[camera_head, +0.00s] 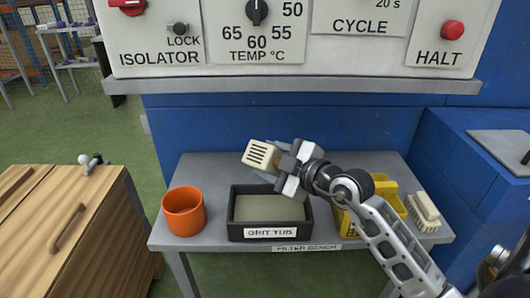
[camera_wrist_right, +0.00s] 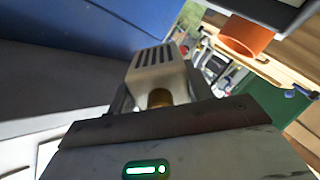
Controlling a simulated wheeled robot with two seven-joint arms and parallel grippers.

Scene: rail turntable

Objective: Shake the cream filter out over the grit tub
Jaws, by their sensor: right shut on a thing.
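My right gripper (camera_head: 282,168) is shut on the cream filter (camera_head: 259,156), a small slotted block. It holds the filter tilted above the back part of the grit tub (camera_head: 236,229), apart from it. The tub is a black, labelled tray with greyish-beige grit inside, on the filter bench. In the right wrist view the filter (camera_wrist_right: 158,66) sticks out past the gripper, with its dark slots and a brownish-yellow round part near the jaws showing. My left gripper is not in view.
An orange cup (camera_head: 183,212) stands left of the tub on the bench (camera_head: 215,165). A yellow basket (camera_head: 384,188), partly behind my right arm, and a brush (camera_head: 424,211) are on the right. The control panel (camera_head: 300,50) overhangs behind. A wooden cabinet (camera_head: 60,220) stands at left.

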